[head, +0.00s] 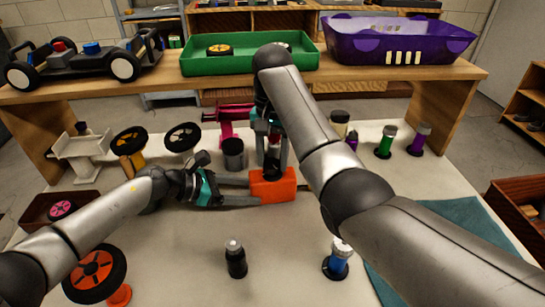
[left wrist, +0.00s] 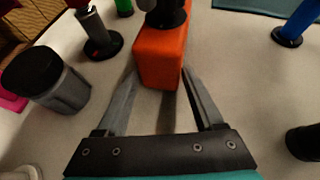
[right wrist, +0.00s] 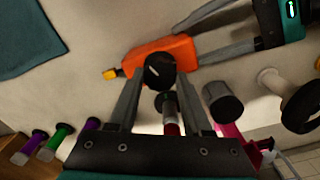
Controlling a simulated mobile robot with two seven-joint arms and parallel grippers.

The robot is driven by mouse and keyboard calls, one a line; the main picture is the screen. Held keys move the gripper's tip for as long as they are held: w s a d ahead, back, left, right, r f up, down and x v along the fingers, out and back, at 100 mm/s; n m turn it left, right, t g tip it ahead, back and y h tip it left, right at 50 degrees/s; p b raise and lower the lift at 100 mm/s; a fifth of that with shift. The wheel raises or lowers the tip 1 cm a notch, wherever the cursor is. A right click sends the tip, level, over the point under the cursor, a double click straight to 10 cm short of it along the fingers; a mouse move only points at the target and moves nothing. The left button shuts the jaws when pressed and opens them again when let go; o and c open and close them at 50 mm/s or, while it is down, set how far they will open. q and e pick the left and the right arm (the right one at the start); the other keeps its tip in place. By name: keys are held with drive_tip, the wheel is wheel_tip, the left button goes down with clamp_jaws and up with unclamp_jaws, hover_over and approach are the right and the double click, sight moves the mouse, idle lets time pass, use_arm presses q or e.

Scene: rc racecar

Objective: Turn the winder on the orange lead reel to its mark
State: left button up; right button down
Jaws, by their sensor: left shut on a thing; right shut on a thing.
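The orange lead reel (head: 272,187) is a box-shaped block on the pale table. Its black round winder (right wrist: 159,71) sits on top, with a thin pale line across its face. A yellow tip (right wrist: 110,74) sticks out of one end of the reel. My left gripper (left wrist: 160,72) is shut on the reel's body, one finger along each side. My right gripper (right wrist: 160,66) comes from above and is shut on the winder. In the head view the right fingers partly hide the winder. I cannot make out the mark.
A dark grey cup (head: 233,153) stands close left of the reel. A black-capped cylinder (head: 236,258) and a blue-handled tool (head: 337,260) stand in front. A raised wooden shelf (head: 360,75) behind holds a green tray (head: 200,65) and a purple basket (head: 345,42).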

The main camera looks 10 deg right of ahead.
drive_tip(key=m, duration=0.4)
drive_tip(key=shift+s+a+f, duration=0.15)
drive_tip(key=shift+s+a, duration=0.05)
drive_tip(key=shift+a, duration=0.05)
drive_tip(key=m, duration=0.9)
drive_tip(key=shift+m, duration=2.3)
drive_tip(key=shift+d, duration=0.1)
drive_tip(key=c, duration=0.6)
unclamp_jaws()
drive_tip(key=shift+c, duration=0.2)
drive_tip(key=shift+o, duration=1.4)
drive_tip(key=shift+w, duration=0.1)
drive_tip(key=shift+o, duration=0.3)
drive_tip(key=shift+d, duration=0.1)
